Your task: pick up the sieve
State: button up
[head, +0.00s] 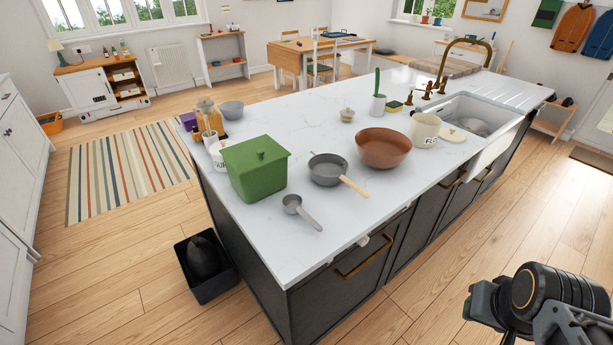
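The sieve (328,172) looks like a round grey bowl with a light wooden handle and a small loop on its far rim. It lies on the white island worktop (255,235), with its handle pointing to the front right. Whether the bowl is mesh is too small to tell. Part of my arm shows at the lower right, off the island and well apart from the sieve. My gripper's fingers cannot be made out in this view.
A brown bowl (383,148) stands close right of the sieve, a green lidded box (254,170) to its left. A small grey scoop (297,210) lies in front. A cream pot (425,130) stands near the sink (482,120). The floor right of the island is clear.

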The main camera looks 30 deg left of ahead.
aim_at(326, 169)
jog(key=i, duration=0.95)
jog(key=u, duration=1.5)
